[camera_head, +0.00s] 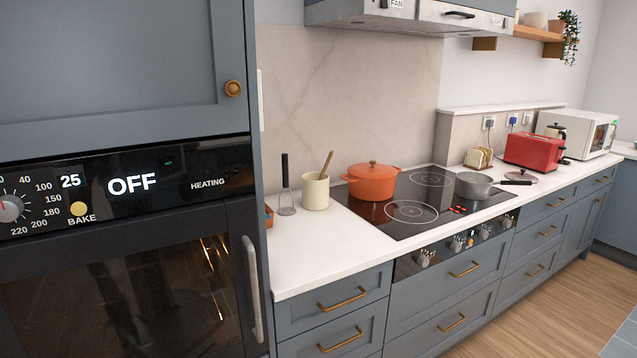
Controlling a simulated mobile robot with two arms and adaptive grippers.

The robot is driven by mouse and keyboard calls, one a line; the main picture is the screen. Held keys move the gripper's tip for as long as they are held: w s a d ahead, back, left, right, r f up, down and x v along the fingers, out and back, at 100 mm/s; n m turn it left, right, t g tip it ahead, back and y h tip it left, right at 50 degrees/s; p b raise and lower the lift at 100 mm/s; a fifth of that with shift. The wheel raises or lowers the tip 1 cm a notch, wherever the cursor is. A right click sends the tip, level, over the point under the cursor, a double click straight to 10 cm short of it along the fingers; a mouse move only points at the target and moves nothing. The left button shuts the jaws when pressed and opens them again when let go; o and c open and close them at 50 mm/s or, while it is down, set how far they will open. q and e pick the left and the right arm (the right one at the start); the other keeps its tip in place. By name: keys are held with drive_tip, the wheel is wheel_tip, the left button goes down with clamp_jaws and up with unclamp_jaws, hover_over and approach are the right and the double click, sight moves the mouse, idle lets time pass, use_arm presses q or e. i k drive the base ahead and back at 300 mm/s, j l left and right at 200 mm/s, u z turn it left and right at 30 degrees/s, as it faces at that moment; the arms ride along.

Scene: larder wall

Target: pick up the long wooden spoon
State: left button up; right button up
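A wooden spoon or similar wooden handle (327,164) leans up out of a cream utensil crock (316,192) on the white counter, left of the hob. Only its upper part shows; the lower part is hidden inside the crock. A whisk-like tool with a black handle (285,171) stands upright just left of the crock. Neither of my grippers shows in the head view.
An orange lidded pot (372,182) and a grey saucepan (473,186) stand on the black hob (411,213). A tall oven unit (130,270) fills the left. The white counter (325,240) in front of the crock is clear. A red toaster (532,150) stands farther right.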

sight(332, 153)
drive_tip(key=i+l+u, duration=0.1)
drive_tip(key=i+l, duration=0.15)
drive_tip(key=i+l+u, duration=0.1)
drive_tip(key=l, duration=0.35)
drive_tip(key=i+l+u, duration=0.1)
drive_tip(key=i+l, duration=0.45)
drive_tip(key=l, duration=0.2)
drive_tip(key=i+l+u, duration=0.15)
drive_tip(key=l, duration=0.2)
drive_tip(key=i+l+u, duration=0.1)
drive_tip(key=l, duration=0.35)
drive_tip(key=i, duration=0.1)
